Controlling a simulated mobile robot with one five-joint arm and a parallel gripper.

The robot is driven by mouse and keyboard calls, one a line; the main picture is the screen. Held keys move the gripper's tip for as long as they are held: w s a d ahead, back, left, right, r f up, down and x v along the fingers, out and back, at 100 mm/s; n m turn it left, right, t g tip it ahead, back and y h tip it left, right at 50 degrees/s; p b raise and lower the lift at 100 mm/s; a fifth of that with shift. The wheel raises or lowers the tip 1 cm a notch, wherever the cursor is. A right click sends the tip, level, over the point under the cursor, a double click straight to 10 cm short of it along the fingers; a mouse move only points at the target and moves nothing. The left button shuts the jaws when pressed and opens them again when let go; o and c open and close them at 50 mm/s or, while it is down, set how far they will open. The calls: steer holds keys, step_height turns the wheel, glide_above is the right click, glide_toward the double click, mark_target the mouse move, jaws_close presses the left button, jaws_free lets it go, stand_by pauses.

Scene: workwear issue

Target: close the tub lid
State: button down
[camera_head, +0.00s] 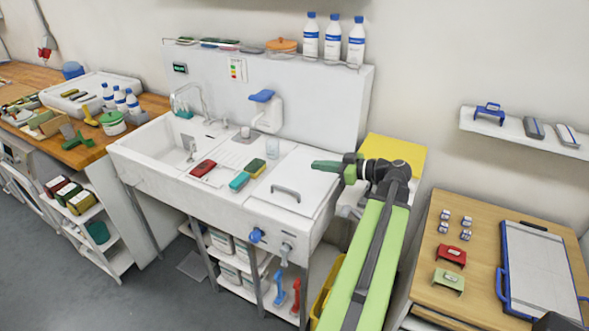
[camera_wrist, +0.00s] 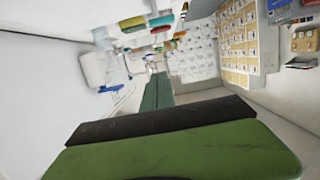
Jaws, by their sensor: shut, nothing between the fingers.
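The tub lid (camera_head: 307,173) is a white panel at the right end of the white sink unit. It looks to lie flat, or nearly so, with a grey bar handle (camera_head: 286,192) near its front left. I cannot tell whether a gap is left under it. My gripper (camera_head: 317,166) is shut and empty, pointing left above the lid's right part. In the wrist view its green fingers (camera_wrist: 157,82) are together. I see no contact with the lid. The inside of the tub is hidden.
A red item (camera_head: 203,169), a teal and yellow sponge (camera_head: 239,181) and another sponge (camera_head: 256,167) lie left of the lid. A soap dispenser (camera_head: 268,112) hangs behind. Bottles (camera_head: 333,38) stand on the ledge above. A wooden table (camera_head: 480,230) is at right.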

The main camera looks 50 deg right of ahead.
steer(key=w+a+f+b, duration=0.2)
steer(key=w+f+b, duration=0.4)
steer(key=w, duration=0.3)
steer(key=shift+w+f, duration=0.15)
steer(key=shift+w, duration=0.05)
steer(key=shift+a, duration=0.1)
